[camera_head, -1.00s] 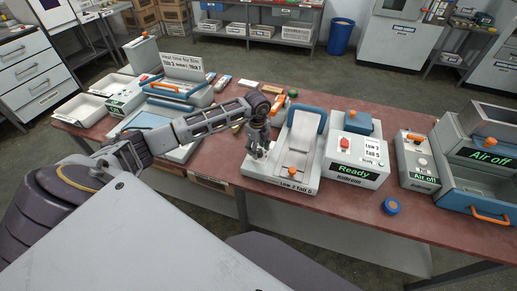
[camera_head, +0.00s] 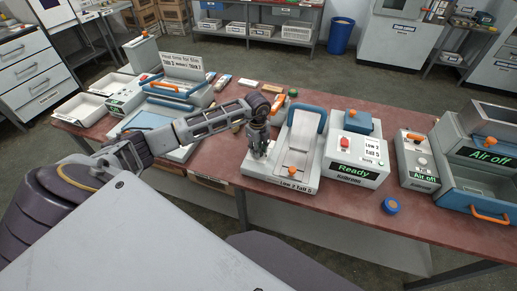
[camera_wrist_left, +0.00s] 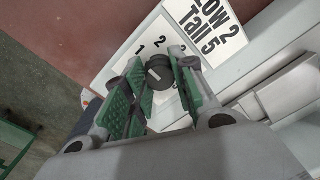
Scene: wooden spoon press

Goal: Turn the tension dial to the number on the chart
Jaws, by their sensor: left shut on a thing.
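The tension dial (camera_wrist_left: 157,74) is a small dark round knob with a pale pointer line. It stands on a white plate (camera_wrist_left: 129,58) with black numbers; 1 and 2 show, and the gripper and knob hide part of the scale. My left gripper (camera_head: 257,152) has its green pads on either side of the knob in the left wrist view, shut on it. The chart (camera_wrist_left: 209,36) beside it reads "Low 2 Tall 5". In the head view the dial is hidden by the gripper at the left of the white press (camera_head: 298,150). My right gripper is out of view.
A white box (camera_head: 357,163) reading "Ready" stands right of the press. A blue round lid (camera_head: 391,206) lies near the table's front edge. An "Air off" unit (camera_head: 417,163) is farther right. A blue-handled tray unit (camera_head: 178,93) stands to the left.

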